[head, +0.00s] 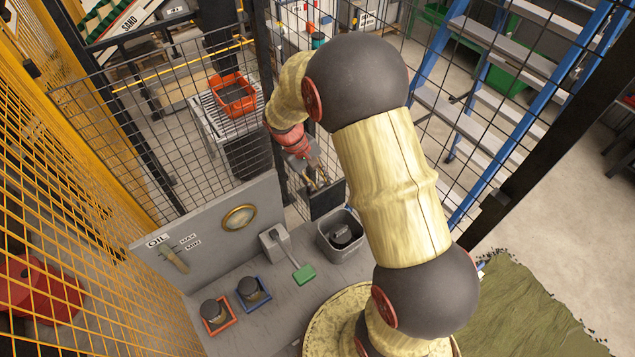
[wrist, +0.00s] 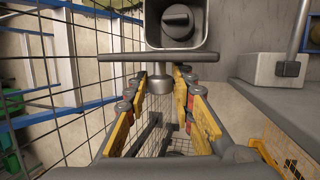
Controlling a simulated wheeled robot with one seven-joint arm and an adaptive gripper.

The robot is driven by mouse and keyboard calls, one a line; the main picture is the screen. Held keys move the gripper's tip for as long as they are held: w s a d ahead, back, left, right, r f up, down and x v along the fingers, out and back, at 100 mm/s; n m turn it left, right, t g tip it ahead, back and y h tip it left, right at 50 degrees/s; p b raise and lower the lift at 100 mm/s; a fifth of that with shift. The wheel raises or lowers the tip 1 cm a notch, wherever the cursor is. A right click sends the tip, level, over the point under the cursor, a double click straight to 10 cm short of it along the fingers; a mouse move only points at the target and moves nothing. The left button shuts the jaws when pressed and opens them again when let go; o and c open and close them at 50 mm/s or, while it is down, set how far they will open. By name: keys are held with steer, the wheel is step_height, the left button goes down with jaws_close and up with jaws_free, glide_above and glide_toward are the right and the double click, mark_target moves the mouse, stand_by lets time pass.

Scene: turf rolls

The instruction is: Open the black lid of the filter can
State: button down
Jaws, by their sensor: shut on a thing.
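The filter can (head: 342,262) is a grey, open-topped bin on the bench, with a dark round thing (head: 341,235) inside; its open mouth also shows at the top of the wrist view (wrist: 209,40). The black lid (head: 328,199) stands upright at the can's far edge. In the wrist view the lid (wrist: 225,57) is edge-on, with a grey round knob (wrist: 160,83) projecting from it. My gripper (head: 317,181) is beyond the lid; in the wrist view its yellow fingers (wrist: 160,100) are on either side of the knob, shut on it.
A grey box with a green-ended lever (head: 303,273) stands left of the can. Dark round pieces sit in an orange tray (head: 217,325) and a blue tray (head: 254,300). A grey back panel (head: 215,225) and wire mesh fence (head: 180,170) stand close by. A blue ladder (head: 470,130) is at right.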

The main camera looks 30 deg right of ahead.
steer(key=c, duration=1.7)
jaws_free()
steer(key=shift+s, duration=0.3)
steer(key=shift+c, duration=0.2)
steer(key=shift+o, duration=1.2)
steer(key=shift+w, duration=0.1)
steer(key=v, duration=1.2)
